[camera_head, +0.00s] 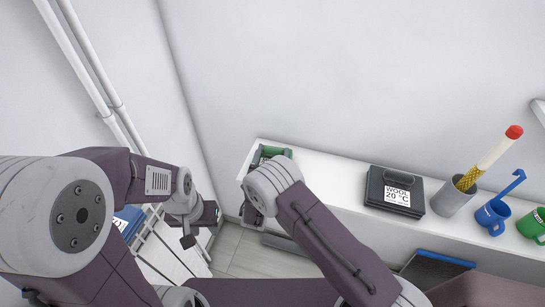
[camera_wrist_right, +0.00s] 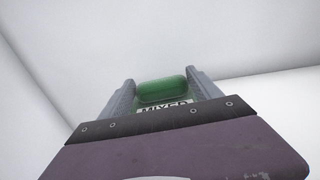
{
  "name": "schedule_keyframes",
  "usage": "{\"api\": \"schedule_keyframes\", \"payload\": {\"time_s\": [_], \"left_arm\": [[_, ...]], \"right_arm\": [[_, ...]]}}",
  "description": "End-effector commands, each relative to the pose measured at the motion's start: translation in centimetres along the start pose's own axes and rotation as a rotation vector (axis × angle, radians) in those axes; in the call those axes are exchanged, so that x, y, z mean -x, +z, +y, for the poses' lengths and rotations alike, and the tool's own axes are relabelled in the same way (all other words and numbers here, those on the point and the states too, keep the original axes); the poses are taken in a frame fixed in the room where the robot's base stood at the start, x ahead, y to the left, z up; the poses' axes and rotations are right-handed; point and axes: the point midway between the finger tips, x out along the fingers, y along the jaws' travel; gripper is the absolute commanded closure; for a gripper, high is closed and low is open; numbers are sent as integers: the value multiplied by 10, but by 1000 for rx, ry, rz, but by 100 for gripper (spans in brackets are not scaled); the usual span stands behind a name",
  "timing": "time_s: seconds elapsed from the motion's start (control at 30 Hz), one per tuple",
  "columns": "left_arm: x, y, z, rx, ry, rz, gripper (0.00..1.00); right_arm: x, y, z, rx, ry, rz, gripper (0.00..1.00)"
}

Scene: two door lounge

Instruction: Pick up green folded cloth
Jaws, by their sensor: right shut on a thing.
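The green folded cloth (camera_head: 277,151) is at the left end of the white shelf, mostly hidden by my right wrist in the head view. In the right wrist view, the green cloth (camera_wrist_right: 162,90) sits between the two grey fingers of my right gripper (camera_wrist_right: 163,84), which is shut on it. A white label reading "MIXED" shows below the green part, partly cut off by my gripper body. My left gripper (camera_head: 212,212) hangs left of the shelf, well apart from the cloth; its fingers are too small and turned to read.
On the white shelf (camera_head: 335,174) stand a dark box labelled "WOOL 20 °C" (camera_head: 396,190), a grey cup (camera_head: 455,196) holding a red-tipped stick, a blue mug (camera_head: 492,216) and a green mug (camera_head: 533,224). White pipes (camera_head: 92,75) run down the left wall.

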Motion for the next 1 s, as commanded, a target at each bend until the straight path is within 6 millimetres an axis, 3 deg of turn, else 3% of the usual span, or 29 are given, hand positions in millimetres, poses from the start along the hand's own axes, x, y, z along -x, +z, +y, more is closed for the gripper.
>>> {"api": "schedule_keyframes", "payload": {"time_s": [0.13, 0.4, 0.6, 0.77, 1.0], "left_arm": [[-4, 0, 0, 0, 0, 0, 64], [-8, 1, 0, 0, 0, 0, 64], [-11, 1, 0, 0, 0, 0, 64], [-11, 1, 0, 0, 0, 0, 64], [-11, 1, 0, 0, 0, 0, 64]], "right_arm": [[0, 31, 0, -4, 0, -3, 70], [8, 66, -66, 1, -5, 0, 70], [12, 88, -103, 0, -3, -2, 70], [14, 96, -115, 0, -1, -1, 70], [14, 97, -116, 0, 0, -1, 70]]}}
